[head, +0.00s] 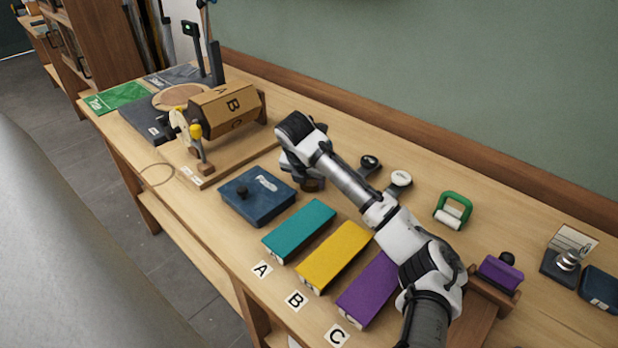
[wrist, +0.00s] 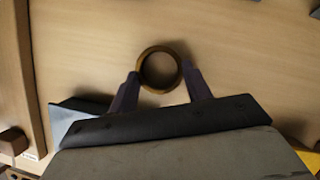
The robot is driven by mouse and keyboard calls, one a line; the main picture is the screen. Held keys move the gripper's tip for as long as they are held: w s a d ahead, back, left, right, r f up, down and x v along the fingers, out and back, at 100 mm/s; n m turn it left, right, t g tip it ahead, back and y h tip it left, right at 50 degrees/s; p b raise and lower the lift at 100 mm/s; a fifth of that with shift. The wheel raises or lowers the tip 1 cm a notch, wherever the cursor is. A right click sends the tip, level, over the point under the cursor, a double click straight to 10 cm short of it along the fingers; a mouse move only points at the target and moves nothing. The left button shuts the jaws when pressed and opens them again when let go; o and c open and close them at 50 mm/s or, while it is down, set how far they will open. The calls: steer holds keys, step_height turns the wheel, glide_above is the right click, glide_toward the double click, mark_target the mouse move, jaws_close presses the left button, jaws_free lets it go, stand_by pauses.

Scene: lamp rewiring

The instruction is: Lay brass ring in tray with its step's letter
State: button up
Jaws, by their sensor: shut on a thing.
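In the wrist view a brass ring (wrist: 160,49) sits between the two fingertips of my gripper (wrist: 161,76), which is shut on it. In the head view my gripper (head: 308,178) is low over the bench, right of the dark blue box; the ring is mostly hidden there. Three long coloured pieces, apparently the trays, lie in a row: teal (head: 299,230) by card A (head: 262,270), yellow (head: 334,257) by card B (head: 295,300), purple (head: 369,290) by card C (head: 337,335). A wooden drum (head: 228,108) shows letters, B most clearly.
A dark blue box (head: 257,196) with a knob stands left of the teal piece. Two small round-topped items (head: 400,179) and a green-handled item (head: 453,210) stand behind my arm. A purple block (head: 501,271) is at right. My arm passes over the bench.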

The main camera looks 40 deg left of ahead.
steer(key=o, duration=0.6)
steer(key=shift+f, duration=0.15)
steer(key=o, duration=0.5)
steer(key=shift+c, duration=0.2)
